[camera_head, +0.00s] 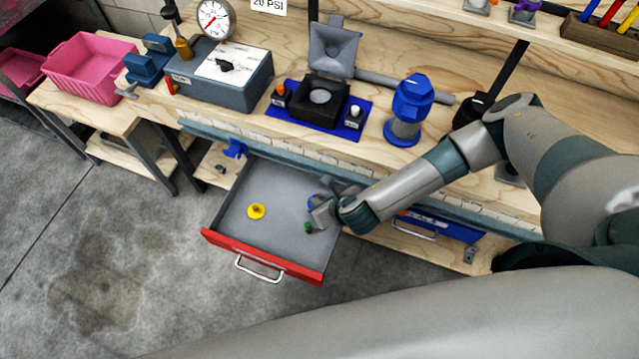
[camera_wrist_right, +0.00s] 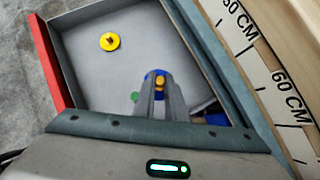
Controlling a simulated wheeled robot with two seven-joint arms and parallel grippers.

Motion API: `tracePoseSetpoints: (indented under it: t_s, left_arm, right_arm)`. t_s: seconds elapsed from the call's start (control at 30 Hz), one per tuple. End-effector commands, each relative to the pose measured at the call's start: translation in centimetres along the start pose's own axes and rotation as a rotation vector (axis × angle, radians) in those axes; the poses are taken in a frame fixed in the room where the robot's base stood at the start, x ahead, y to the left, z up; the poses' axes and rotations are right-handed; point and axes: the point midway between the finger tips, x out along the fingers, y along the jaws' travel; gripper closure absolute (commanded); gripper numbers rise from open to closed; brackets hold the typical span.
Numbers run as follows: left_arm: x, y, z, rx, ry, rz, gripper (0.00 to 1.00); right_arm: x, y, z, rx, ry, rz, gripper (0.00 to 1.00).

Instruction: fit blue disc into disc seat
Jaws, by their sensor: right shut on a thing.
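The blue disc (camera_head: 312,201) is in the right part of the open drawer, largely hidden by my right gripper (camera_head: 322,211). In the right wrist view the blue disc (camera_wrist_right: 149,76) shows a yellow knob (camera_wrist_right: 160,80) between the fingertips of my right gripper (camera_wrist_right: 160,88), which is shut on it. I cannot tell whether the disc touches the drawer floor. A black block (camera_head: 299,102) with a round grey recess, apparently the disc seat, stands on a blue base on the bench; a grey square flap stands open behind it. My left gripper is not in view.
The grey drawer with a red front (camera_head: 248,250) also holds a yellow disc (camera_head: 256,211) and a green piece (camera_head: 308,227). Its walls and the bench edge surround my gripper closely. A blue-capped filter housing (camera_head: 410,105) and a gauge box (camera_head: 240,85) flank the block.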

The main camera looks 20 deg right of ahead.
Motion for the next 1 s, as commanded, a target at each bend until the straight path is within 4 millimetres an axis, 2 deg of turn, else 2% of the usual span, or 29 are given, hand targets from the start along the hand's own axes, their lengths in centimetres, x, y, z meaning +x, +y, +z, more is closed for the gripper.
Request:
tracePoseSetpoints:
  t_s: [0.27,0.53,0.77,1.0]
  left_arm:
    - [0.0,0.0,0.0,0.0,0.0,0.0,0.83]
    - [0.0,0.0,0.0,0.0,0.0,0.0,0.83]
    - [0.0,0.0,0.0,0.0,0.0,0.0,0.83]
    - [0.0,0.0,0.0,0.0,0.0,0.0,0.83]
  right_arm:
    - [-1.3,1.3,2.3,0.039,0.001,-0.023,1.0]
    - [-5.1,1.8,7.6,0.122,0.0,-0.086,1.0]
    - [-9.6,-0.5,11.9,0.19,0.001,-0.144,1.0]
    - [-14.9,-4.6,14.6,0.244,0.001,-0.189,1.0]
